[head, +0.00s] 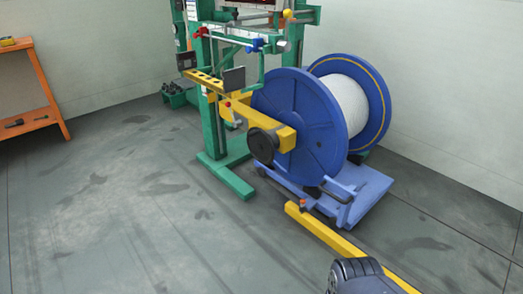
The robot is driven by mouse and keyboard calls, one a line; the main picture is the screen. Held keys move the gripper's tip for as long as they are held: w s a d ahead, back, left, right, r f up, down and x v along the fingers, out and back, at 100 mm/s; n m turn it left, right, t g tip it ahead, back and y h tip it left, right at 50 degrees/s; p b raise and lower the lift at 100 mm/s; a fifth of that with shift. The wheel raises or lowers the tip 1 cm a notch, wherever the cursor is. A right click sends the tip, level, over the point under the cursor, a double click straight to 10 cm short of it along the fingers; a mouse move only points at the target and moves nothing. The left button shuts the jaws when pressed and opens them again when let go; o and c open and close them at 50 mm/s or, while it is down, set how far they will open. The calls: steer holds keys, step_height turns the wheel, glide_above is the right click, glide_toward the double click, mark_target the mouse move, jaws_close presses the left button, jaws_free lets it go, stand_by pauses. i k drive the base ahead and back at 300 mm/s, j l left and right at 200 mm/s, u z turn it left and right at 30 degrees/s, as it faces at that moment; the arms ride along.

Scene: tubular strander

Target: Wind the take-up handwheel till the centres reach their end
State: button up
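The black take-up handwheel (262,144) sits at the near end of a yellow arm (258,122), in front of the large blue reel (310,110). The reel carries white wound strand (349,100) between its two blue flanges. The yellow arm reaches from the green machine stand (212,140) to the reel's near side. The centres themselves are hidden, so their position does not show. My gripper is not in view. A dark grey rounded part at the bottom edge looks like mine, and it is well apart from the handwheel.
A blue low platform (365,190) lies under the reel. A yellow bar (340,240) runs along the floor in front of it. An orange bench (45,90) stands at the far left. The grey floor (130,210) at left and centre front is clear.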

mark_target(260, 146)
steer(key=i+j+u, duration=0.15)
steer(key=i+j, duration=0.2)
steer(key=i+j+u, duration=0.15)
steer(key=i, duration=0.3)
steer(key=i+j+u, duration=0.15)
steer(key=i+j, duration=0.2)
steer(key=i+j+u, duration=0.15)
steer(key=i, duration=0.35)
